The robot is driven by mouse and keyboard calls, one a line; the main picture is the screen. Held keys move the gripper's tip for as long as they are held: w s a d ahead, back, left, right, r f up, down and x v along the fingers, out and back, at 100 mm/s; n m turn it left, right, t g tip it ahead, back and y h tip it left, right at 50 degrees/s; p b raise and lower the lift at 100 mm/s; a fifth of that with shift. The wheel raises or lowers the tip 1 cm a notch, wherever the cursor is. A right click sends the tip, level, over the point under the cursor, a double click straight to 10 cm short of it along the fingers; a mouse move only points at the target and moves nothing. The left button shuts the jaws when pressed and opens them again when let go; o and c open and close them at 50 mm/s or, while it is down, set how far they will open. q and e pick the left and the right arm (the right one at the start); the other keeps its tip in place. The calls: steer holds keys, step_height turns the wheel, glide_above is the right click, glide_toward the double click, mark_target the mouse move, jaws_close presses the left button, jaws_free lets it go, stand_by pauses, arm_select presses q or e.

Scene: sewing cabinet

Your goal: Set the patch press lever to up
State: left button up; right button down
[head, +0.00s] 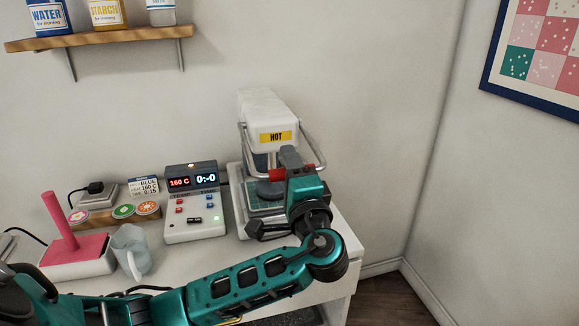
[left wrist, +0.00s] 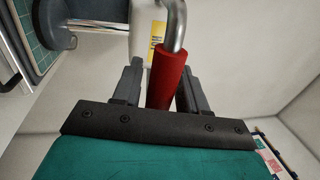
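The patch press (head: 268,108) stands at the right end of the table, white with a yellow HOT label. Its lever is a bent metal bar (head: 318,150) with a red grip (head: 277,174), reaching forward and down from the press head. My left gripper (head: 288,165) is at the red grip and hides part of it. In the left wrist view, the red grip (left wrist: 167,80) runs between the two close-set dark fingers (left wrist: 160,88), which look closed on it. My arm partly hides the press base (head: 245,220). My right gripper is not in view.
Left of the press stands a control box (head: 195,205) reading 160 C. Farther left are a mug (head: 131,252), a pink-handled stamp-like tool (head: 62,225) and a wooden holder with round patches (head: 148,209). A shelf (head: 100,38) hangs above.

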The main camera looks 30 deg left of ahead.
arm_select(q)
jaws_close()
stand_by(0.4)
